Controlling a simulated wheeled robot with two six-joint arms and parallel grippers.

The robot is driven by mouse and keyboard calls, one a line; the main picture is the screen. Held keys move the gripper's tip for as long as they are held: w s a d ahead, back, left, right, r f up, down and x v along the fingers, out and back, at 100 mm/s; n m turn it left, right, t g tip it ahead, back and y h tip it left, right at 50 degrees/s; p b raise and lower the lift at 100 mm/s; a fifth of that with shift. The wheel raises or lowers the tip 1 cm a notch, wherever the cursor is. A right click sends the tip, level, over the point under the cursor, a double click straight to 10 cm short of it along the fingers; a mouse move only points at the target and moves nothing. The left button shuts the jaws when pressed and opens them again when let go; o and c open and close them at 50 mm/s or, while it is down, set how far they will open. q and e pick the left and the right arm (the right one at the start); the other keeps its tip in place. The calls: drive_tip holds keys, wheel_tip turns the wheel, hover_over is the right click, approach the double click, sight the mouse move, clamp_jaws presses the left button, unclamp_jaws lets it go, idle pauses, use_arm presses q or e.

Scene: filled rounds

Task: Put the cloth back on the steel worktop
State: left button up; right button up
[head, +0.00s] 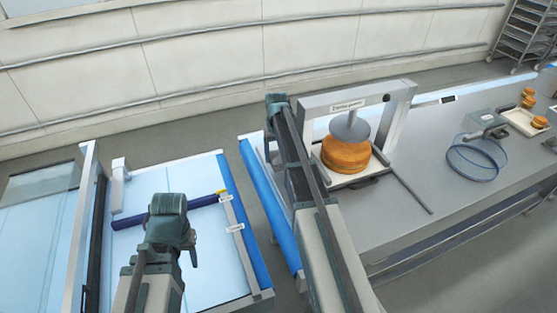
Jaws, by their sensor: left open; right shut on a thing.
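I cannot make out a cloth in this view. The steel worktop (425,190) runs along the right side and bears several things. My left gripper (188,245) is open over the pale blue belt (205,265), its fingers mostly hidden by its own wrist. My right gripper (270,140) is at the worktop's left end, beside the grey frame. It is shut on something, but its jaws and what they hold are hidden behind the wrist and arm.
A grey frame (402,108) stands over a round orange cake (345,155) under a grey disc. A clear blue-rimmed ring (474,160) and a tray with small cakes (522,121) stand farther right. A gap separates the belt from the worktop. A rack (522,35) stands behind.

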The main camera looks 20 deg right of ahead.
sight(279, 159)
drive_tip(key=shift+w+d, duration=0.4)
drive_tip(key=shift+d, duration=0.1)
wheel_tip(279, 159, down, 4)
drive_tip(key=b, duration=0.3)
drive_tip(key=shift+w+d+r+b, duration=0.1)
drive_tip(key=shift+d+r+b, duration=0.1)
drive_tip(key=shift+b, duration=0.1)
drive_tip(key=shift+f, duration=0.1)
drive_tip(key=shift+f, duration=0.15)
drive_tip(key=o, duration=1.1)
drive_tip(key=shift+r, duration=0.2)
